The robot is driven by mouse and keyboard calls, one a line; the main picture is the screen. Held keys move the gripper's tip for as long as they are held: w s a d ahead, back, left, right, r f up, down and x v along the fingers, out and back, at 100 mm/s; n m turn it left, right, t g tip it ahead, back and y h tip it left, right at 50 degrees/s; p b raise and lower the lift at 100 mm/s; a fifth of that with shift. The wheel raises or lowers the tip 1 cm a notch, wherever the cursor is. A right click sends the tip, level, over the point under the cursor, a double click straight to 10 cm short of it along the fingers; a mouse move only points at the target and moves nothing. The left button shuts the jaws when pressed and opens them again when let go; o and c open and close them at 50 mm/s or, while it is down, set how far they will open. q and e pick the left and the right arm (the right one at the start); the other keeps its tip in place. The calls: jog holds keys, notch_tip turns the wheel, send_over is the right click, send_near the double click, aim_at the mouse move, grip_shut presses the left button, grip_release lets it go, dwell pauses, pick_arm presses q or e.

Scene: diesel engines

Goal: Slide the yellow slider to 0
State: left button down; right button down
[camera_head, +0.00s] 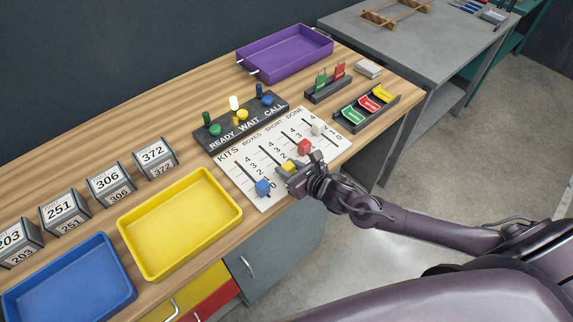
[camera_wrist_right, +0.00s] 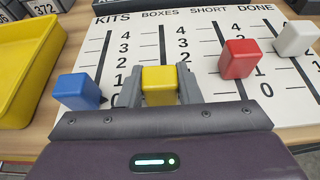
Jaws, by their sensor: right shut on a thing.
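The yellow slider (camera_wrist_right: 159,85) is a small block on the BOXES track of the white slider board (camera_wrist_right: 205,70). It stands low on its scale, below the 2; my gripper hides the marks beside it, so its exact value cannot be told. It also shows in the head view (camera_head: 288,166), partly beside my fingers. My right gripper (camera_head: 296,174) is shut on the yellow slider, with one finger on each side of it in the right wrist view (camera_wrist_right: 160,88). My left gripper is not in view.
The blue slider (camera_wrist_right: 80,91) stands close left of my fingers, low on the KITS track. The red slider (camera_wrist_right: 238,59) and the white slider (camera_wrist_right: 296,38) are to the right. A yellow tray (camera_head: 180,222), a button panel (camera_head: 247,122) and a purple tray (camera_head: 285,53) surround the board.

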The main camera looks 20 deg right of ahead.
jog(key=c, duration=1.1)
grip_release()
jog(key=shift+s+f, duration=0.1)
jog(key=shift+f, duration=0.05)
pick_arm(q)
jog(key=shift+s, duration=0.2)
pick_arm(e)
jog(key=shift+o, duration=0.3)
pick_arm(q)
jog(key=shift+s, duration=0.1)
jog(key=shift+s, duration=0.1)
pick_arm(e)
jog(key=shift+s+d, duration=0.1)
jog(key=shift+s+d+r, duration=0.1)
jog(key=shift+s+r, duration=0.1)
jog(key=shift+s, duration=0.1)
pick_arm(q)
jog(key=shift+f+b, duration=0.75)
pick_arm(e)
jog(key=v, duration=0.7)
